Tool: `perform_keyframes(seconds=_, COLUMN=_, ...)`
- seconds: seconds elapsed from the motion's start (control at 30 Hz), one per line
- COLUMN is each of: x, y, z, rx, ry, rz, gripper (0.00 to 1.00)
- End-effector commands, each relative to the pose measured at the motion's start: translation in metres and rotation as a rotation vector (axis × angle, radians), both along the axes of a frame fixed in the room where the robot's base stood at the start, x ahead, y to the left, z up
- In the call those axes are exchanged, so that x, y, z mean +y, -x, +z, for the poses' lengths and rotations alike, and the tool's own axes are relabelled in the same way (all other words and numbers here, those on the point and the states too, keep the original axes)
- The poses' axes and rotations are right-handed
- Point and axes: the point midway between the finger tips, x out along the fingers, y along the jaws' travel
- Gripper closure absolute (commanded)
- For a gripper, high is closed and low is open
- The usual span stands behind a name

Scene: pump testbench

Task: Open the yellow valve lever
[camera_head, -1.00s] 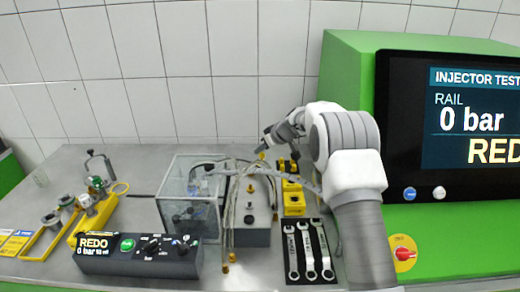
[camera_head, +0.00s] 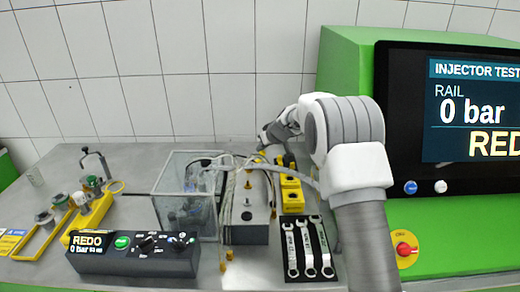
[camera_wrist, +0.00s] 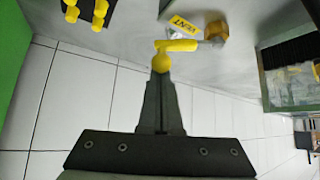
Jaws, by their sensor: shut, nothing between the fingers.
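The yellow valve lever (camera_wrist: 178,46) lies sideways in the upper middle of the wrist view, with a round yellow knob (camera_wrist: 162,63) at its left end. A metal fitting and a darker yellow part (camera_wrist: 216,33) are at its right end. My gripper (camera_wrist: 161,80) is shut and empty. Its fingertips are at the knob in the picture; I cannot tell whether they touch it. In the head view my gripper (camera_head: 264,140) is small, behind the grey box, close to a small yellow part (camera_head: 260,154). The lever is hard to make out there.
A glass tank (camera_head: 187,200), hoses and a grey box (camera_head: 250,232) stand left of my arm. A yellow block (camera_head: 291,197) and wrenches (camera_head: 308,250) are near it. The green test bench (camera_head: 345,65) with screen is right. A yellow label (camera_wrist: 186,25) lies by the lever.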

Motion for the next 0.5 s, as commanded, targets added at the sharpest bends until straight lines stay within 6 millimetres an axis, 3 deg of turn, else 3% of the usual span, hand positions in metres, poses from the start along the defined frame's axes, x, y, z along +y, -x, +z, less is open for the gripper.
perform_keyframes(seconds=0.5, x=-0.011, y=0.024, z=0.002, rx=0.001, ry=0.007, rz=-0.417, gripper=1.0)
